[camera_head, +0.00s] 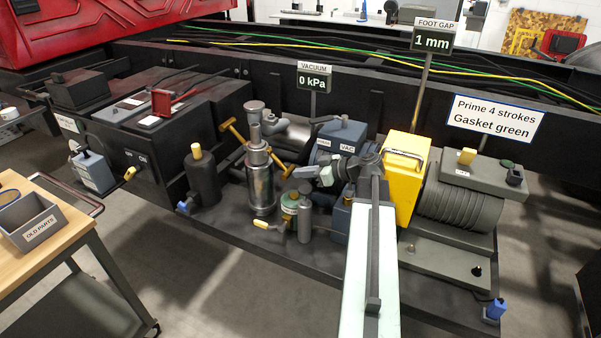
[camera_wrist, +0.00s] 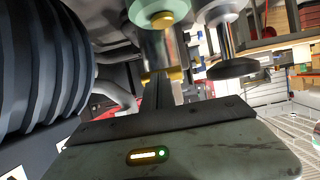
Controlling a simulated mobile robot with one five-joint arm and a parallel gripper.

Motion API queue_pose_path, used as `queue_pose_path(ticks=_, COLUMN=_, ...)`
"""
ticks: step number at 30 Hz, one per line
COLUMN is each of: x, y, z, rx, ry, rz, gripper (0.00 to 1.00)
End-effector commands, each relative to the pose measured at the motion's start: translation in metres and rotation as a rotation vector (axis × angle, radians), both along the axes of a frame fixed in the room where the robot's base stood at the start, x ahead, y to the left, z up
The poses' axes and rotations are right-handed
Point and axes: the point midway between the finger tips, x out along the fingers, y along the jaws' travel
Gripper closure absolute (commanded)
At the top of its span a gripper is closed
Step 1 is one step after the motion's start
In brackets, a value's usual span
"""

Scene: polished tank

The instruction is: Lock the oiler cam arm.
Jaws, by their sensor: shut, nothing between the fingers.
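My gripper (camera_head: 304,173) reaches left from the wrist, above and behind a small green-topped canister (camera_head: 291,201) with a brass fitting. In the wrist view my shut fingers (camera_wrist: 163,78) are a narrow dark bar with nothing held. A pale green round part with a brass end (camera_wrist: 160,18) hangs past their tips, apparently apart from them. A lever with a yellow grip (camera_head: 262,224) lies low at the canister's left. This may be the oiler cam arm, but no label shows it. The polished tank (camera_head: 260,185) stands left of my gripper.
A grey cylinder (camera_head: 305,220) stands close to the canister. A blue VAC box (camera_head: 344,136) and a yellow box (camera_head: 404,170) crowd my wrist. A ribbed hose (camera_wrist: 40,65) fills the wrist view's left. Signs read 0 kPa (camera_head: 314,79) and 1 mm (camera_head: 432,40).

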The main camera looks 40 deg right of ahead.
Motion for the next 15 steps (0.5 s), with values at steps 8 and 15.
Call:
queue_pose_path(ticks=8, x=-0.033, y=-0.018, z=0.000, rx=0.001, ry=0.000, rz=0.004, gripper=1.00)
queue_pose_path(ticks=15, x=-0.070, y=-0.040, z=-0.025, rx=0.000, ry=0.000, rz=0.004, gripper=1.00)
